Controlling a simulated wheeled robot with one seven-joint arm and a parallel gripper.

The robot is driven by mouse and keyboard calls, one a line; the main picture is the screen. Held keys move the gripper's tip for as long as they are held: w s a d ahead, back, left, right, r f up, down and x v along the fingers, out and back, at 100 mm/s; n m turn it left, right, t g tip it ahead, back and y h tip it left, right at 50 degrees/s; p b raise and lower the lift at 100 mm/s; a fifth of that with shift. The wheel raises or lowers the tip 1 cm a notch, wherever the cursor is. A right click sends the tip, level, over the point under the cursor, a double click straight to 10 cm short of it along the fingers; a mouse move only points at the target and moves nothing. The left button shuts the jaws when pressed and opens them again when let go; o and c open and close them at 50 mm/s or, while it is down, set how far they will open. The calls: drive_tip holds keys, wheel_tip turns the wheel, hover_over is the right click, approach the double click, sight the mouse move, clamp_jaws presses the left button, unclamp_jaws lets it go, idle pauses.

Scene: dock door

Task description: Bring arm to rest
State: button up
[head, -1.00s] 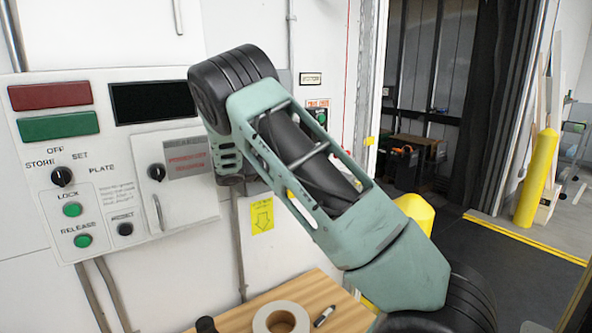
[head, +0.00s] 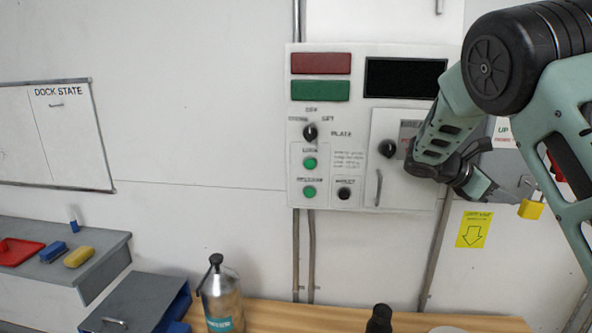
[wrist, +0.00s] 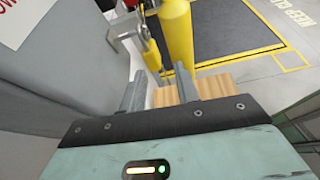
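My gripper (head: 505,192) is at the right of the head view, in front of the wall just right of the control panel. A yellow padlock (head: 531,208) is close to its tips. In the wrist view, my gripper's two fingers (wrist: 160,92) stand apart with nothing between them; the wooden bench top shows beyond. The padlock (wrist: 151,55) shows just past the left finger, with its metal shackle above, and looks apart from the fingers. My arm bends down from the upper right and hides part of the panel's right side.
The control panel (head: 335,110) has a knob, green buttons and a small door. A wooden bench (head: 290,317) below holds a grey bottle (head: 220,297). A blue bin (head: 178,305) and grey shelf (head: 105,250) are at left.

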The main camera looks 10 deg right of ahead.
drive_tip(key=s+a+f+m+t+y+b, duration=0.1)
drive_tip(key=s+a+f+y+b, duration=0.2)
drive_tip(key=a, duration=0.5)
drive_tip(key=s+a+f+m+y, duration=0.1)
drive_tip(key=s+a+f+y, duration=0.2)
drive_tip(key=s+a+f, duration=0.35)
drive_tip(key=s+a+f+m+t+y+b, duration=0.1)
drive_tip(key=s+a+f+y+b, duration=0.15)
drive_tip(key=a, duration=0.75)
drive_tip(key=s+a+f+m+y+b, duration=0.2)
drive_tip(key=s+a, duration=0.5)
drive_tip(key=s, duration=0.3)
drive_tip(key=s+a+f+m+y+b, duration=0.1)
drive_tip(key=s+a+f+y, duration=0.2)
drive_tip(key=s+a, duration=0.4)
drive_tip(key=s, duration=0.2)
drive_tip(key=shift+s+m+t+b, duration=0.35)
drive_tip(key=shift+m+t+b, duration=0.05)
drive_tip(key=shift+o, duration=0.3)
drive_tip(key=shift+y, duration=0.25)
